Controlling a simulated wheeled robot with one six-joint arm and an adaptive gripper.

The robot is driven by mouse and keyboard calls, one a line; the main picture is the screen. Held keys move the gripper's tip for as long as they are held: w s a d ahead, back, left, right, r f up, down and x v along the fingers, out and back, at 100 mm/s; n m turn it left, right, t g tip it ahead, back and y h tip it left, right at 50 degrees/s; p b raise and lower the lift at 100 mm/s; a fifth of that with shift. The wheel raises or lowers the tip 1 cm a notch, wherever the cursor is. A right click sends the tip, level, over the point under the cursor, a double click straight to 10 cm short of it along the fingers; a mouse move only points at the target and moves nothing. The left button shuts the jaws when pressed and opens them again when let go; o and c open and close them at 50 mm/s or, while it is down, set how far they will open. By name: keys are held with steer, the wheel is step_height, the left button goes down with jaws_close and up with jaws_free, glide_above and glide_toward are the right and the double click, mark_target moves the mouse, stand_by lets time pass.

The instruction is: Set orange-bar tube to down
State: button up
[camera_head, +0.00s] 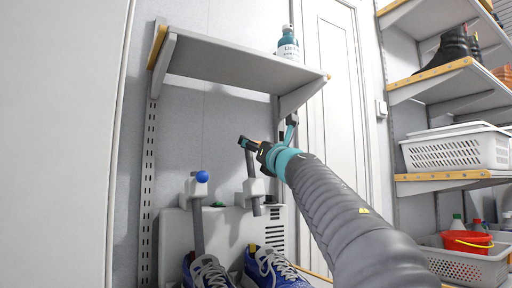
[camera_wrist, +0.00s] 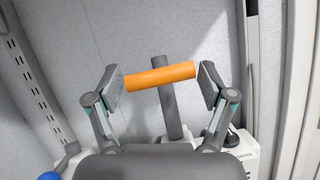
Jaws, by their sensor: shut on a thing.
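The orange bar (camera_wrist: 160,76) lies crosswise on top of a dark grey tube (camera_wrist: 168,112) in the wrist view. My gripper (camera_wrist: 161,82) is shut on the bar, one finger at each end. In the head view my gripper (camera_head: 267,143) reaches the tube's top from the right and hides most of the bar. The tube (camera_head: 251,168) stands nearly upright there, rising above a white bracket (camera_head: 254,190) on a pale box; its lower end shows below the bracket.
A second grey tube (camera_head: 197,228) with a blue ball (camera_head: 202,176) on top stands to the left. A grey shelf (camera_head: 235,62) with a teal bottle (camera_head: 288,45) hangs above. Blue shoes (camera_head: 270,268) stand in front of the pale box (camera_head: 224,228). Shelves with baskets (camera_head: 455,152) are on the right.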

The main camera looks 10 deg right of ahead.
steer(key=f+b, duration=0.2)
steer(key=s+f+b, duration=0.1)
steer(key=f, duration=0.2)
steer(key=shift+s+d+b, duration=0.15)
steer(key=shift+d+b, duration=0.05)
steer(key=shift+b, duration=0.2)
steer(key=o, duration=1.6)
steer(key=shift+c, duration=0.2)
steer(key=v, duration=1.2)
